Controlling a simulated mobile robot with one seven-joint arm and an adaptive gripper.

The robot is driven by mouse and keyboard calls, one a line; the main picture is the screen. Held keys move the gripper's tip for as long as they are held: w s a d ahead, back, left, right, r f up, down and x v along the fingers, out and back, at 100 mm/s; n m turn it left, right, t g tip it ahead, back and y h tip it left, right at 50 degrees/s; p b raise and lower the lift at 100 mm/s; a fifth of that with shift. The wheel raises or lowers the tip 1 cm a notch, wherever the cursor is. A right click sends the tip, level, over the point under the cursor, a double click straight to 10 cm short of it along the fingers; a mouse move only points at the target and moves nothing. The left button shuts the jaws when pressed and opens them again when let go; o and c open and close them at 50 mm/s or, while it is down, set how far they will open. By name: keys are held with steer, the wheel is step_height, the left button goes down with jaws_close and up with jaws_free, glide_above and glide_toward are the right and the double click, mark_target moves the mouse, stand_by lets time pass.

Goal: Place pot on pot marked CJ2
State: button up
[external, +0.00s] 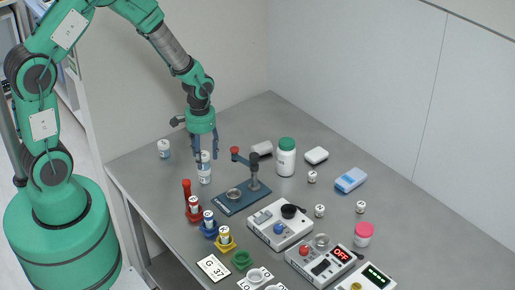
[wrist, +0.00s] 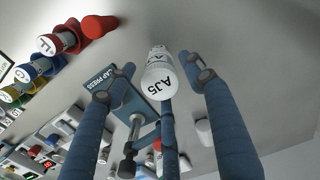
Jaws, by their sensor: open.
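A white-lidded pot (external: 204,156) stands upright at the left of the bench, and it seems to rest on a second pot (external: 204,174) below it. In the wrist view the upper pot's lid (wrist: 159,80) faces me with dark lettering that looks like AJ5. The lower pot is mostly hidden there, so I cannot read its lid marking. My gripper (external: 204,158) points down with its blue fingers spread around the upper pot. In the wrist view the fingers stand open around it, with gaps visible at the sides.
Another pot (external: 164,149) stands alone at the left. A blue cap press (external: 241,194) is close to the right of the stack. Red, blue and yellow holders (external: 209,224) with pots line the front edge. A white jar (external: 286,158) and control boxes (external: 280,223) stand farther right.

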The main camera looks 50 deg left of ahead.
steer(key=shift+r, duration=0.15)
step_height(320, 180, up, 12)
steer(key=p, duration=0.1)
stand_by(0.5)
stand_by(0.5)
step_height(320, 180, up, 20)
steer(key=m+t, duration=0.1)
steer(key=t, duration=0.2)
glide_above(203, 154)
steer(key=s+d, duration=0.1)
steer(key=s, duration=0.8)
steer(key=s+r+t, duration=0.1)
steer(key=s+r, duration=0.3)
steer(key=s, duration=0.3)
steer(key=s+d+r+m+t, duration=0.1)
steer(key=s+r, duration=0.4)
steer(key=s, duration=0.2)
steer(key=shift+s+r+t, duration=0.15)
steer(key=shift+s+t, duration=0.15)
steer(key=shift+s, duration=0.05)
step_height(203, 154, down, 5)
steer(key=b, duration=0.4)
steer(key=shift+b, duration=0.4)
